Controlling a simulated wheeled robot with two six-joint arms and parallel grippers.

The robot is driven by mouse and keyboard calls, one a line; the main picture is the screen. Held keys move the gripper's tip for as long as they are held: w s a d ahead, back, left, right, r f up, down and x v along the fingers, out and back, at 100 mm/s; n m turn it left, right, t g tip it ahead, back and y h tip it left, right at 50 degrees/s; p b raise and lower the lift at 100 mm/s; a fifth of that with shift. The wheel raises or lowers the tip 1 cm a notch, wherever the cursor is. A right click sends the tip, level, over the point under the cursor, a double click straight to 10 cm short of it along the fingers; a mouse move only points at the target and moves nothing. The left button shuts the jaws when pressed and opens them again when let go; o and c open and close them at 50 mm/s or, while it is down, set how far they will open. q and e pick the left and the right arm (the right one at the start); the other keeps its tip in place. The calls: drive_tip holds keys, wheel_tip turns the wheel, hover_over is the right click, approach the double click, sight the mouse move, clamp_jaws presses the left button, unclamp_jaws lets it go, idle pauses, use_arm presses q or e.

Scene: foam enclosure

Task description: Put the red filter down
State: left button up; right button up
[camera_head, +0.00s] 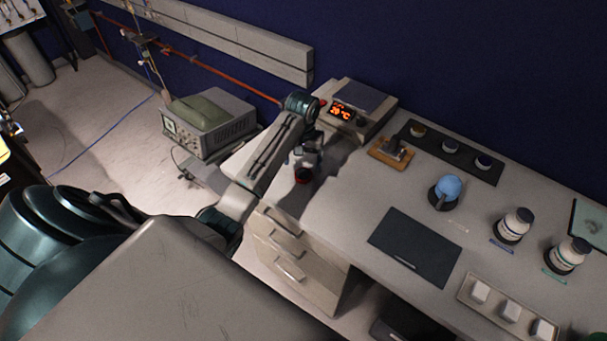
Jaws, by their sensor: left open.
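The red filter (303,176) is a small dark-red round piece at the near left part of the white bench top (345,200). My left gripper (307,163) is directly above the filter and open. Its fingers are small and dark here, and I cannot tell whether they touch the filter. My right gripper is not in view.

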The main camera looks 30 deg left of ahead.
sight(304, 173)
use_arm(q)
drive_tip(key=f+p, duration=0.1)
drive_tip(key=f, duration=0.2)
drive_tip(key=shift+s+d+f+p, duration=0.1)
drive_tip(key=shift+d+f+p, duration=0.1)
drive_tip(key=shift+p, duration=0.15)
drive_tip(key=shift+f, duration=0.45)
drive_tip(key=c, duration=1.2)
drive_tip(key=shift+r, duration=0.1)
